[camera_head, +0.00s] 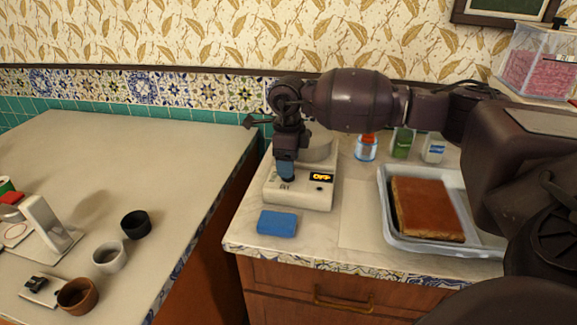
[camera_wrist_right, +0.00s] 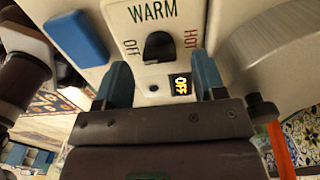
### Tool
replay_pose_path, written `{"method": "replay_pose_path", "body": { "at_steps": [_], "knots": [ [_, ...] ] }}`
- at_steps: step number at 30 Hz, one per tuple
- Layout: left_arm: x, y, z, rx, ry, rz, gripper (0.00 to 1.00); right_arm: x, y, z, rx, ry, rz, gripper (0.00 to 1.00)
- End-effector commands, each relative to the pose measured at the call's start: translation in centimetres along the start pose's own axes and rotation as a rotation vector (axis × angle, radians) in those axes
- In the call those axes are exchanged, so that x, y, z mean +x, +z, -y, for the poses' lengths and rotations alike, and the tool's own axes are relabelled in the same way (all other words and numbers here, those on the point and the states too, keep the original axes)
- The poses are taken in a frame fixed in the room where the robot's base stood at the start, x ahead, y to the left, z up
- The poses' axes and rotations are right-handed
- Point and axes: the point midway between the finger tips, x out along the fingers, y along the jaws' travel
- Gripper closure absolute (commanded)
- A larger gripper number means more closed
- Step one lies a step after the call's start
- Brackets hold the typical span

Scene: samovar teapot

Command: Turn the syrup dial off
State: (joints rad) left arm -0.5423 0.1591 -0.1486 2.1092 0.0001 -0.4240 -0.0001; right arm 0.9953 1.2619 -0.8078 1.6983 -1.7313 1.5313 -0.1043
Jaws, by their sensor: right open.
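The syrup warmer (camera_head: 303,193) is a cream box with a round pot (camera_head: 318,150) on it, on the right counter. The dial's exact pointing direction is hard to tell. My right gripper (camera_head: 286,172) is over the warmer's front, hiding the dial in the head view. In the wrist view its blue fingers (camera_wrist_right: 162,78) are open, one on each side below the dial.
A blue sponge (camera_head: 277,223) lies in front of the warmer. A tray (camera_head: 393,233) with a brown slab cake stands to the right. Small jars (camera_head: 402,143) stand behind. A gap separates the left counter (camera_head: 150,165), which holds several cups.

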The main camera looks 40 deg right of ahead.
Motion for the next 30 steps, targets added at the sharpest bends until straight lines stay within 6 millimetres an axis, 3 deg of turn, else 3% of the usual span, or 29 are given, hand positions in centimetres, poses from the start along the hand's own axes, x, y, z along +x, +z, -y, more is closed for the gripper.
{"method": "replay_pose_path", "body": {
  "at_steps": [6, 13, 18, 30],
  "knots": [
    [-0.2, -0.7, -0.1, -0.010, -0.003, -0.012, 0.57, -4.6, 0.0, 0.0, 0.000, -0.005, 0.006, 0.36],
    [-0.4, -0.7, -0.3, -0.019, -0.004, -0.011, 0.57, -7.7, 0.0, 0.0, 0.000, -0.004, 0.004, 0.36],
    [-0.4, -0.5, -0.2, -0.018, -0.004, -0.006, 0.57, -8.7, 0.0, 0.0, -0.001, -0.001, 0.003, 0.36],
    [-0.4, -0.2, 0.0, -0.006, -0.003, -0.001, 0.57, -8.7, 0.0, 0.0, -0.001, -0.001, 0.002, 0.36]
  ]
}}
